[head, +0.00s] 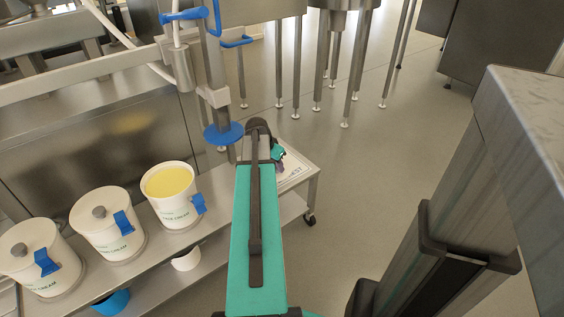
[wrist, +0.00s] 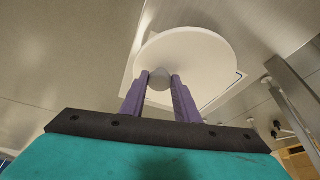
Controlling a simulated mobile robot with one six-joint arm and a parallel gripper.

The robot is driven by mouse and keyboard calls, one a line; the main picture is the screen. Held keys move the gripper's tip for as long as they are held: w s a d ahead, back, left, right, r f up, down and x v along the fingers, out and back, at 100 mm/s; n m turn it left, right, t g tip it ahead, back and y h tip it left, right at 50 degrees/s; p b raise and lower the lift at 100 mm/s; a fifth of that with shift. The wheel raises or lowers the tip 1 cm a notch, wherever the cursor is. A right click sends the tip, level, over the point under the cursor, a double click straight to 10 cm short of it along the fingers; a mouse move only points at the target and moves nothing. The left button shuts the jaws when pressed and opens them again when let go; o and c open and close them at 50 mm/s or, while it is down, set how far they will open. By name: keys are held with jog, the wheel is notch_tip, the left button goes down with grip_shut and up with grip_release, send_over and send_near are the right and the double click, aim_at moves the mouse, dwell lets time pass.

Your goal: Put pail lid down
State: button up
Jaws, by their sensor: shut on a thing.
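The pail lid (wrist: 185,48) is a round white disc with a grey knob (wrist: 159,82) in the wrist view. My gripper (wrist: 160,77) has purple fingers closed on that knob, one on each side. In the head view my arm hides the lid, and only a bit of purple shows beside it. An open white pail (head: 170,212) filled with yellow cream stands on the steel bench, left of my arm. Behind the lid in the wrist view is a pale sheet or surface (wrist: 130,90); I cannot tell whether the lid touches it.
Two lidded white pails (head: 107,225) (head: 40,260) with blue tags stand left of the open one on the bench. A filling nozzle with a blue disc (head: 223,134) hangs behind it. A printed white sheet (head: 296,170) lies at the bench's right end.

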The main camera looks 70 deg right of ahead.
jog(key=shift+d+f+b, duration=0.2)
jog(key=shift+d+b, duration=0.1)
jog(key=shift+d, duration=1.7)
jog(key=shift+d+f+b, duration=0.2)
jog(key=shift+d+b, duration=0.1)
jog(key=shift+d, duration=1.7)
jog(key=shift+f+b, duration=0.65)
jog(key=shift+f, duration=1.1)
jog(key=o, duration=1.1)
jog(key=shift+f, duration=0.1)
jog(key=p+v, duration=0.2)
jog(key=v, duration=1)
jog(key=shift+p, duration=0.35)
